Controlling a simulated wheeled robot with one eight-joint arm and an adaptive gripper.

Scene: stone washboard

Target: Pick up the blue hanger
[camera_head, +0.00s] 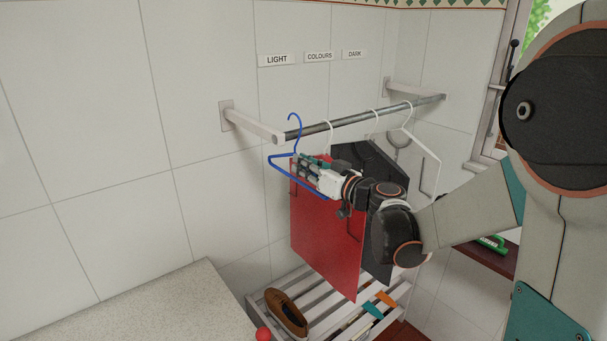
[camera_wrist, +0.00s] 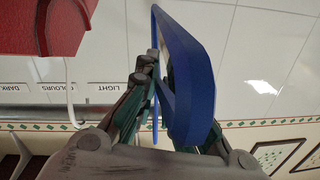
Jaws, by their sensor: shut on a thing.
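The blue hanger (camera_head: 281,160) is at the left end of the metal rail, with its hook upward. I cannot tell whether the hook rests on the rail or is clear of it. My gripper (camera_head: 305,166) is shut on the hanger's body, below the hook. In the wrist view the blue hanger (camera_wrist: 190,75) stands between the fingers of my gripper (camera_wrist: 160,78), and it hides most of the right finger.
The metal rail (camera_head: 360,118) holds white hangers, one with a red cloth (camera_head: 325,235) and one with a dark cloth (camera_head: 376,160), close behind my gripper. Below is a slatted rack (camera_head: 325,312) with a brown shoe (camera_head: 286,313). A stone counter (camera_head: 150,315) is at lower left.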

